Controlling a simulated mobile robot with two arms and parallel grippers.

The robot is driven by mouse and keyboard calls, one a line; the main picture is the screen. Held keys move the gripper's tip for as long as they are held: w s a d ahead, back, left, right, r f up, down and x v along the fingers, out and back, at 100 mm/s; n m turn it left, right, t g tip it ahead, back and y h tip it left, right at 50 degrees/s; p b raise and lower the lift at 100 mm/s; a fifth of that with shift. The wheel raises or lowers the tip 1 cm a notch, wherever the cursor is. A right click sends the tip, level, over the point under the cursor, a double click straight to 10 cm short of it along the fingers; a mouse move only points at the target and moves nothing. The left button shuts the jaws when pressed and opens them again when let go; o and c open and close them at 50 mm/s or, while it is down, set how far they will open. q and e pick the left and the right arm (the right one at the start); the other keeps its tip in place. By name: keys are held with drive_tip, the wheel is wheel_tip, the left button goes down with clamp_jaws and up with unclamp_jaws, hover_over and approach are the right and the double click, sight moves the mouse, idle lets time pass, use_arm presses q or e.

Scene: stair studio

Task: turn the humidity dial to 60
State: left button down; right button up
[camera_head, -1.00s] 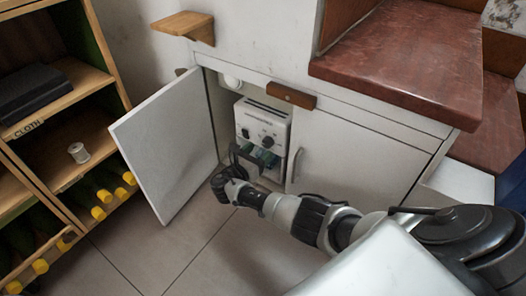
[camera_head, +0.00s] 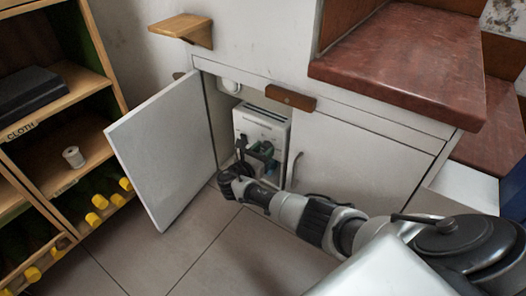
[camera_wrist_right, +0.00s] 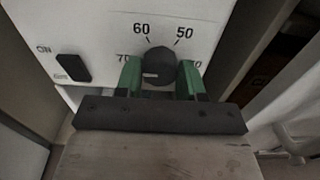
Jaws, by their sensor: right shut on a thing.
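The white humidifier unit (camera_head: 266,118) stands inside the open under-stair cabinet in the head view. In the right wrist view its front panel (camera_wrist_right: 100,30) fills the upper part. The dark round humidity dial (camera_wrist_right: 158,66) shows there, with 60 and 50 printed above it and a 70 at its left. My right gripper (camera_wrist_right: 160,80) has its green fingers on both sides of the dial and is shut on it. A pale line marks the dial's left part. In the head view the gripper (camera_head: 262,152) hides the dial. My left gripper is not in view.
A black rocker switch (camera_wrist_right: 73,68) sits left of the dial.

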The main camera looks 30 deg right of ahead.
drive_tip(key=m, duration=0.5)
drive_tip(key=shift+f+m, duration=0.1)
drive_tip(key=shift+m, duration=0.3)
drive_tip(key=m+b, duration=0.1)
drive_tip(key=m, duration=0.4)
drive_tip(key=shift+m, duration=0.4)
idle(0.4)
drive_tip(key=o, duration=0.9)
drive_tip(key=shift+a, duration=0.1)
